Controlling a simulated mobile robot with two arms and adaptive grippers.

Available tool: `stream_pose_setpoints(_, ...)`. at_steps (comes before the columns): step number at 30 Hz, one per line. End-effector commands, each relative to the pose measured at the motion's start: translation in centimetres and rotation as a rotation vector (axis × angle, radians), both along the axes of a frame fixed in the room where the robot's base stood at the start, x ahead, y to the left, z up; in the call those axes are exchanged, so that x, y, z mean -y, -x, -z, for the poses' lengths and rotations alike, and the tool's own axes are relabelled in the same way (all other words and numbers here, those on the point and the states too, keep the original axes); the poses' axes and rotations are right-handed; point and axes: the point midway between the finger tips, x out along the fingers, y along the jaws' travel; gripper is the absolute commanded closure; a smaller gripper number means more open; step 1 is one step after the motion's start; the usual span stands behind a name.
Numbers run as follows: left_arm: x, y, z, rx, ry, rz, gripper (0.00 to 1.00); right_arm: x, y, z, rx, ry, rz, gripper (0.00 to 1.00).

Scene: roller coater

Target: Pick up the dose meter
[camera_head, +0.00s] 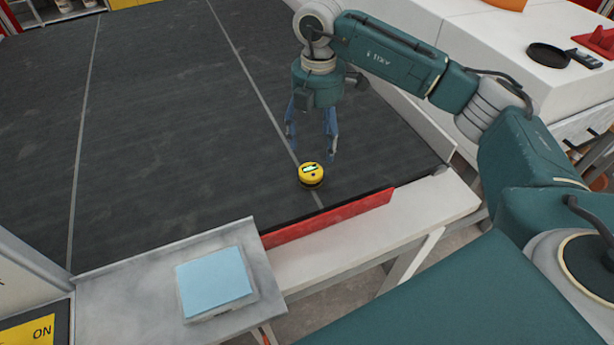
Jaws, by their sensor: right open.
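The dose meter (311,174) looks like a small round yellow device with a dark base and a small light display. It sits on the dark belt surface, close to the red strip at the belt's near edge. My right gripper (311,156) points down from the right arm, just above and behind the dose meter. Its two blue fingers are spread apart with nothing between them. Whether a finger touches the meter cannot be told. My left gripper does not show.
The dark belt (170,120) is mostly clear to the left. A red strip (328,218) borders its near edge. A light blue pad (214,281) lies on a grey metal ledge at the front. A white counter at the upper right holds a black pan (548,55).

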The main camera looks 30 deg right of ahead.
Motion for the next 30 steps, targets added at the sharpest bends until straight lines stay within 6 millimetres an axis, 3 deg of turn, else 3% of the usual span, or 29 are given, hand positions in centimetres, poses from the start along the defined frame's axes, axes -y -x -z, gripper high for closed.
stream_pose_setpoints(2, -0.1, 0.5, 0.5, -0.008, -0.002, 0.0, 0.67, 0.0, 0.0, 1.1, -0.002, 0.0, 0.001, 0.31)
stream_pose_setpoints(10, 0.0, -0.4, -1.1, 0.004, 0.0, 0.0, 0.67, 0.0, 0.1, 4.9, -0.005, 0.0, 0.002, 0.31)
stream_pose_setpoints(16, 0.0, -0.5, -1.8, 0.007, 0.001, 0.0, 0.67, -0.2, 0.1, 6.4, -0.003, 0.0, 0.0, 0.31)
stream_pose_setpoints(22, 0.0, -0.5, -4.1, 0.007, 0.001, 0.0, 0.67, -0.8, 0.2, 8.9, -0.006, 0.0, -0.001, 0.31)
stream_pose_setpoints(25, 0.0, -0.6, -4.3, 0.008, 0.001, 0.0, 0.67, -0.7, 0.1, 10.4, -0.003, -0.001, 0.0, 0.31)
stream_pose_setpoints(30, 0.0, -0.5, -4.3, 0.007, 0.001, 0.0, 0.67, -0.7, 0.0, 11.3, 0.0, -0.001, 0.0, 0.31)
